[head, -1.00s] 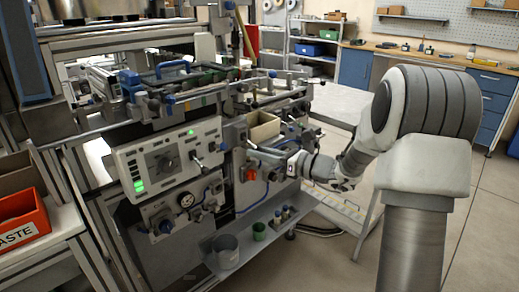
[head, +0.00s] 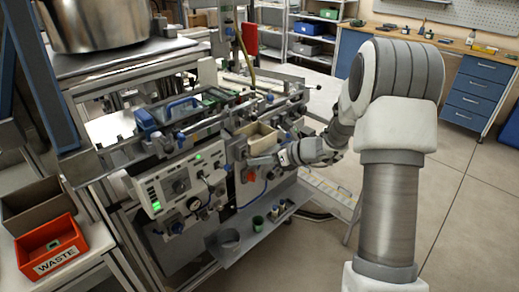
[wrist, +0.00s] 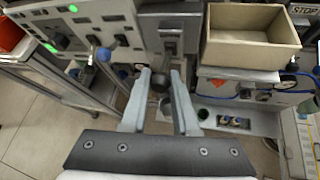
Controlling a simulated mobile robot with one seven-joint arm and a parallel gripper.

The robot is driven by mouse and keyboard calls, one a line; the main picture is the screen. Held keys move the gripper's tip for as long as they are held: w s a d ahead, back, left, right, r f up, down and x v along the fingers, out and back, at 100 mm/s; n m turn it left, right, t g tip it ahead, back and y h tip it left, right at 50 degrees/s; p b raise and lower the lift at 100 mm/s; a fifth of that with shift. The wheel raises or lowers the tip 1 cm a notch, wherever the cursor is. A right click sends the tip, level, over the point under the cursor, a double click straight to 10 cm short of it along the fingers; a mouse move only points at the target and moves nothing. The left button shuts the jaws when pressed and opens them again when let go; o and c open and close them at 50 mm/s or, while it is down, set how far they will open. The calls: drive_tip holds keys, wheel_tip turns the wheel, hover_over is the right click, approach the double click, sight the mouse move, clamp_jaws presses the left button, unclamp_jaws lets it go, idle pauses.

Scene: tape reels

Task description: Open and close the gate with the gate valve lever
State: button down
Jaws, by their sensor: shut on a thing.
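The gate valve lever shows in the wrist view as a dark lever with a round knob (wrist: 157,82), below a grey bracket on the machine's front. My gripper (wrist: 160,78) has its two pale fingers on either side of the knob and is shut on it. The lever is too small and partly covered there to make out. The gate itself cannot be told apart in these views.
A tan open box (wrist: 252,30) sits close right of my gripper. The control panel (head: 180,183) with green lights is to the left. A shelf (head: 262,229) with cups juts out below. An orange WASTE bin (head: 52,245) stands at lower left. Floor at right is clear.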

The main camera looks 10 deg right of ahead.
drive_tip(key=shift+w+r+g+h+p, duration=0.1)
drive_tip(key=shift+r+g+h+p, duration=0.45)
drive_tip(key=shift+p, duration=1.4)
drive_tip(key=shift+f, duration=0.1)
drive_tip(key=c, duration=0.7)
unclamp_jaws()
drive_tip(key=shift+o, duration=0.2)
drive_tip(key=p+v, duration=0.1)
drive_tip(key=v, duration=1.6)
drive_tip(key=shift+d, duration=0.25)
